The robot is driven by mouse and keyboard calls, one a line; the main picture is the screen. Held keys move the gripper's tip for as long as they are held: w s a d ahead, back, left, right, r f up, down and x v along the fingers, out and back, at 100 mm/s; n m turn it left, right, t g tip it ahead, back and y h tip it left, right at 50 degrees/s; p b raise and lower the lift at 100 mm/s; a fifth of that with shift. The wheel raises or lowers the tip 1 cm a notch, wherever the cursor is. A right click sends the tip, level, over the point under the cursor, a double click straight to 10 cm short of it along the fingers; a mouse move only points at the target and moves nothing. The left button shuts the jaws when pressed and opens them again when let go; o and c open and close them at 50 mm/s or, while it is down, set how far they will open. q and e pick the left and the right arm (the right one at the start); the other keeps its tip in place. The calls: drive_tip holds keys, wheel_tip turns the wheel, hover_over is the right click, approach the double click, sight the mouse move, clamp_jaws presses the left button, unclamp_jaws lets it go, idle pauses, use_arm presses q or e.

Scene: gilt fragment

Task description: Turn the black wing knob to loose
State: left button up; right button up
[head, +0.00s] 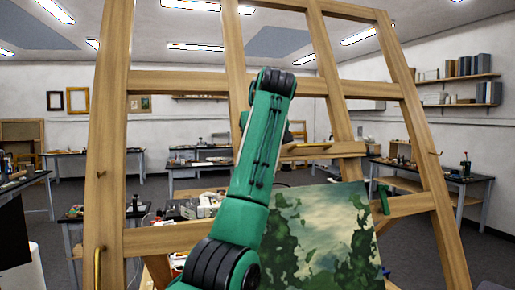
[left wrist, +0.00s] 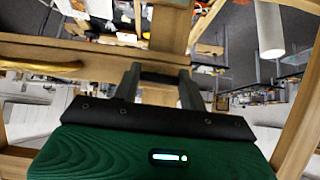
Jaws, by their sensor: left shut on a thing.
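A wooden easel (head: 110,130) stands close in front of me in the head view. My green left arm rises from the bottom centre across it, and hides its own gripper there. In the left wrist view my left gripper (left wrist: 160,88) points at a wooden post and rail of the easel. Its two dark fingers stand apart with a dark bar, the black wing knob (left wrist: 160,77), between them. The gripper is shut on it. The knob's marks and how far it is turned cannot be read. My right gripper is in neither view.
A green landscape painting (head: 318,235) rests on the easel, right of my arm, with a green clamp (head: 383,198) at its edge. A brass handle (head: 98,265) is on the left leg. Cluttered workbenches (head: 430,172) stand behind.

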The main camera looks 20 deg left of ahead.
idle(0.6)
use_arm(q)
drive_tip(key=o, duration=1)
drive_tip(key=shift+r, duration=0.1)
drive_tip(key=b+v, duration=0.5)
drive_tip(key=v, duration=0.8)
drive_tip(key=shift+s+d+r, duration=0.1)
drive_tip(key=shift+s+r, duration=0.15)
drive_tip(key=shift+s, duration=0.1)
